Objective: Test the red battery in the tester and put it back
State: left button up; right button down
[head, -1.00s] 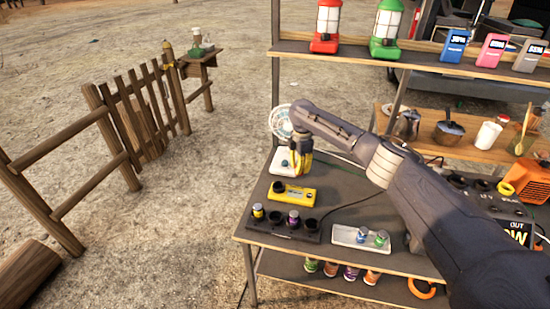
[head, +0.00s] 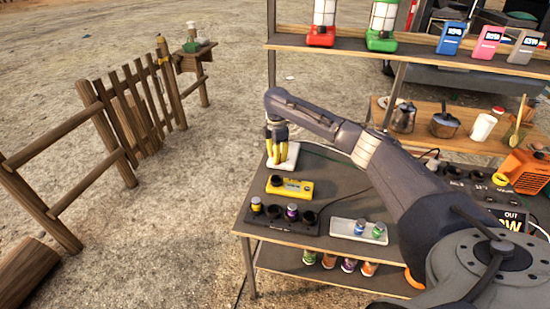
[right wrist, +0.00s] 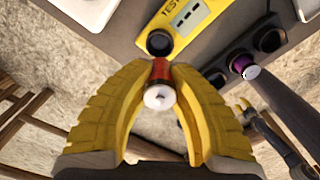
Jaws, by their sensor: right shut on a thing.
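My right gripper (head: 277,157) is above the back left corner of the grey table, behind the yellow tester (head: 290,187). In the right wrist view its yellow fingers (right wrist: 160,100) are shut on the red battery (right wrist: 160,78), whose pale end faces the camera. The battery is hidden in the head view. The tester (right wrist: 186,22) has a dark round socket, close beyond the battery in the wrist view; contact cannot be told. A dark arm with a yellow tip, possibly my left gripper (right wrist: 244,108), shows small.
A white item (head: 289,158) lies by my right gripper. Lanterns (head: 382,28) stand on the upper shelf. My right arm crosses above the table's right part.

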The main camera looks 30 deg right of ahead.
aim_at(277, 176)
jog(key=shift+f, duration=5.2)
jog(key=shift+f, duration=0.1)
jog(key=c, duration=1.3)
grip_release()
jog(key=shift+o, duration=0.2)
notch_tip(277, 176, up, 12)
